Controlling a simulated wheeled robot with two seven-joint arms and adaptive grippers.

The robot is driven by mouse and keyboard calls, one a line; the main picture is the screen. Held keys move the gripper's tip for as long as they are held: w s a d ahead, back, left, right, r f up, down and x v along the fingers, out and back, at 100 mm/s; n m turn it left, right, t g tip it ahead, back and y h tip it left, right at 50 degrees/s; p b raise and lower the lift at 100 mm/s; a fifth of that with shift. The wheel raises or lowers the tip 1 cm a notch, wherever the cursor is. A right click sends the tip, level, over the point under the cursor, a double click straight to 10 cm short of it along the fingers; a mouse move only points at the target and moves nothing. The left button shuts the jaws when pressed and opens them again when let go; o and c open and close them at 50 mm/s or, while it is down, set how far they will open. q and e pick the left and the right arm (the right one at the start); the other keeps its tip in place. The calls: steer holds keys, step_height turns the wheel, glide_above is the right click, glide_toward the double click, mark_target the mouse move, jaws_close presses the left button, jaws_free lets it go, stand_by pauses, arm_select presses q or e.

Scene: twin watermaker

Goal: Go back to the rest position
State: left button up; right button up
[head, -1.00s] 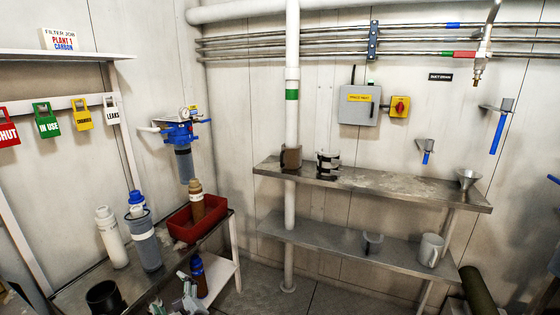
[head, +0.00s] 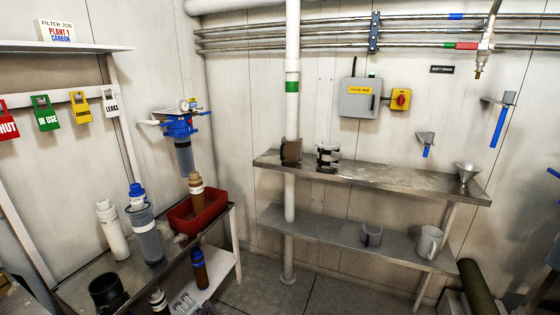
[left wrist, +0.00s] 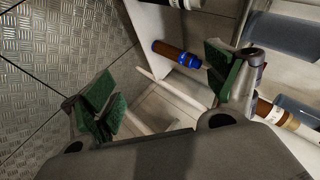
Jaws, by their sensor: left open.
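My left gripper (left wrist: 160,92) is in the left wrist view, open, with its green pads wide apart and nothing between them. A brown bottle with a blue cap (left wrist: 180,55) shows beyond the gap, apart from the pads. In the head view this kind of bottle (head: 199,270) stands at the lower shelf under the bench. Neither gripper shows in the head view.
The bench (head: 85,279) at the left holds a white bottle (head: 112,230), a grey filter housing (head: 145,236), a black cup (head: 107,292) and a red bin (head: 180,220) with a brown bottle (head: 196,193). Steel shelves (head: 380,179) line the back wall. Floor between is clear.

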arm_select(q)
steer(key=s+d+f+n+g+h, duration=0.3)
steer(key=s+d+f+h, duration=0.25)
steer(key=s+d, duration=0.35)
steer(key=s+f+g, duration=0.1)
steer(key=s+f, duration=0.3)
steer(key=s, duration=0.3)
steer(key=s+f+g+h+p, duration=0.1)
steer(key=s+f, duration=0.3)
steer(key=s, duration=0.3)
steer(key=shift+s+a, duration=0.15)
steer(key=shift+a, duration=0.15)
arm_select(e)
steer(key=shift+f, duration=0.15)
arm_select(q)
steer(key=shift+f+p, duration=0.15)
steer(key=shift+p, duration=0.15)
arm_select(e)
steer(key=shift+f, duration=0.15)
